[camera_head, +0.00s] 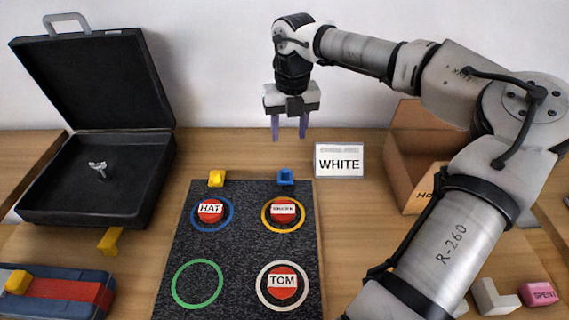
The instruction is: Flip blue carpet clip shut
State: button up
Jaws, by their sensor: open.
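The blue carpet clip (286,177) sits at the back edge of the dark speckled carpet pad (240,246), right of centre. Whether its flap is up or down is too small to tell. A yellow clip (217,178) sits on the same edge to its left. My gripper (289,136) points down with its two fingers apart and nothing between them. It shows above the blue clip in the picture and is apart from it.
Red labelled pieces lie in the blue, yellow and white rings; the green ring (197,283) is empty. A WHITE sign (339,160) stands behind right. An open black case (90,190) is left, a cardboard box (408,165) right. My arm covers the right foreground.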

aim_at(286, 173)
jog(key=f+p, duration=0.1)
jog(key=f, duration=0.7)
jog(key=f+p, duration=0.1)
jog(key=f, duration=0.3)
jog(key=shift+s+a+f+p, duration=0.1)
jog(key=shift+a+f+p, duration=0.2)
jog(key=shift+a+p, duration=0.05)
jog(key=shift+c, duration=0.5)
grip_shut()
jog(key=shift+f+b, duration=0.35)
jog(key=shift+b, duration=0.75)
jog(key=b, duration=0.2)
jog(key=t+b, duration=0.1)
jog(key=shift+s+f+t+b, duration=0.2)
jog(key=shift+s+t+b, duration=0.05)
jog(key=shift+t+b, duration=0.1)
jog(key=shift+b, duration=0.45)
jog(key=shift+s+r+t, duration=0.1)
jog(key=shift+t, duration=0.15)
jog(key=shift+r, duration=0.15)
